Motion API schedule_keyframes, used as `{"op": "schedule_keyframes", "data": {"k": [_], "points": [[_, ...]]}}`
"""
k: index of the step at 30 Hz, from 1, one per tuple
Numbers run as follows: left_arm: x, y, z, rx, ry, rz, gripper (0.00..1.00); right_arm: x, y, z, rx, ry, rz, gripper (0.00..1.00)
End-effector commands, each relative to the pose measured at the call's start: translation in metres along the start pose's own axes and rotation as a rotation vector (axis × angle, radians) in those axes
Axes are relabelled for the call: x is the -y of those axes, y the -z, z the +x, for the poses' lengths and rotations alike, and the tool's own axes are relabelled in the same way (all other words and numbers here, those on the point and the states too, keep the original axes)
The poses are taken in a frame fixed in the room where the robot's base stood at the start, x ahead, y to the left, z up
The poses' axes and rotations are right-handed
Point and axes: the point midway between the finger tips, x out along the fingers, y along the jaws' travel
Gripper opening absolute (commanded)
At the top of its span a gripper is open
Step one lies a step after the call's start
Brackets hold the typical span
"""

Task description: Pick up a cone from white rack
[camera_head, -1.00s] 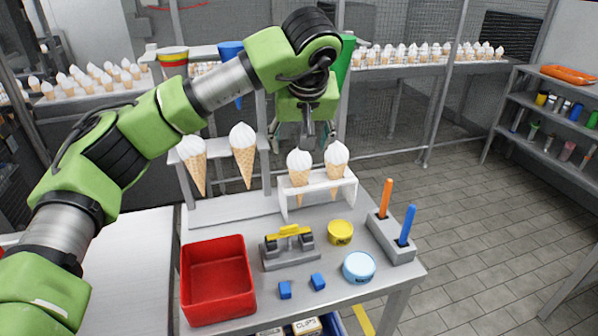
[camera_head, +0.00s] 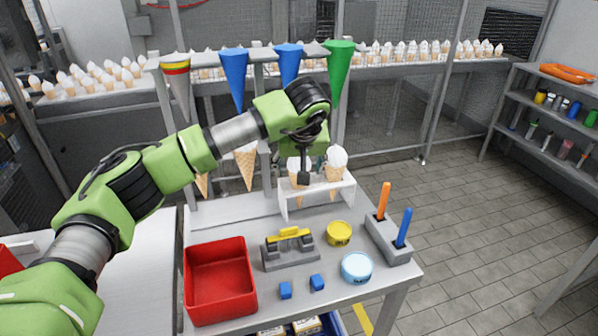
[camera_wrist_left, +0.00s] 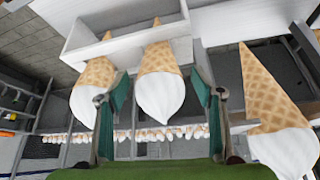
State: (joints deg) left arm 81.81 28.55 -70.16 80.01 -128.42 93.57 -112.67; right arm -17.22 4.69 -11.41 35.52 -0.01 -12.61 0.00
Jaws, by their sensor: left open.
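The white rack (camera_head: 316,193) stands on the table and holds two ice cream cones point down, a left cone (camera_head: 293,164) and a right cone (camera_head: 337,160). My left gripper (camera_head: 305,166) is low at the left cone and partly covers it in the head view. In the left wrist view, which shows things inverted, a cone (camera_wrist_left: 160,72) lies between the two open fingers (camera_wrist_left: 160,105). The fingers look apart from it; contact cannot be told. The rack (camera_wrist_left: 125,38) is above it there, with the other cone (camera_wrist_left: 94,84) beside the left finger. My right gripper is not seen.
Two more cones, one mostly covered by my arm, hang left of the rack; one is large in the wrist view (camera_wrist_left: 272,105). Coloured paper cones (camera_head: 338,70) hang behind.

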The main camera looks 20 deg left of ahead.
Motion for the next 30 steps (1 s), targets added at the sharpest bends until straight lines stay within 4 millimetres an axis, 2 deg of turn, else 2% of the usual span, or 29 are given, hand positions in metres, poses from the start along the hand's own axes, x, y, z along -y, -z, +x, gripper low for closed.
{"op": "schedule_keyframes", "data": {"k": [2, 6, 20, 25, 30], "points": [[0.000, 0.000, 0.000, 0.000, 0.000, 0.000, 0.61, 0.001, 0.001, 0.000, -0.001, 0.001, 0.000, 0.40], [0.000, 0.000, 0.000, 0.000, 0.000, 0.001, 0.29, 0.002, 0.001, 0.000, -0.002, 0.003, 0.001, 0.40], [0.000, 0.002, -0.005, -0.001, 0.000, 0.000, 0.29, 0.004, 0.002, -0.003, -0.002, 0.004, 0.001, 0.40], [-0.001, 0.008, -0.020, -0.002, 0.000, 0.000, 0.29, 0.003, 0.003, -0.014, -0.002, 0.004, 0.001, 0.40], [-0.003, 0.018, -0.047, -0.002, 0.000, -0.001, 0.29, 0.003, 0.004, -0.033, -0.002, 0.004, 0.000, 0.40]]}}
